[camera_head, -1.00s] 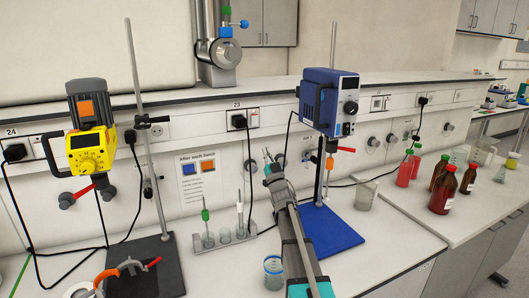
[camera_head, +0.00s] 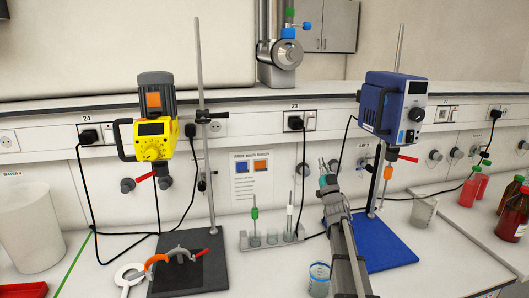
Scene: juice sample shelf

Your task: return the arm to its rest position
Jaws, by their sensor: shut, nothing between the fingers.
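My gripper (camera_head: 328,163) is at the far end of my arm, which reaches up from the bottom edge right of the middle. Its fingers are shut with nothing held, and they point toward the back wall. It shows in front of the bench wall, left of the blue stirrer (camera_head: 393,105) on its stand and right of a small rack (camera_head: 270,241) with thin tools. My arm covers part of the blue stand base (camera_head: 385,246). The gap between gripper and stirrer is hard to judge.
A yellow stirrer (camera_head: 153,140) stands at the left on a dark base (camera_head: 190,262) with orange and white clamps. A beaker (camera_head: 319,279) stands beside my arm. A glass beaker (camera_head: 423,210), red bottles (camera_head: 475,186) and brown bottles (camera_head: 512,210) are at the right. A white bucket (camera_head: 28,228) is far left.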

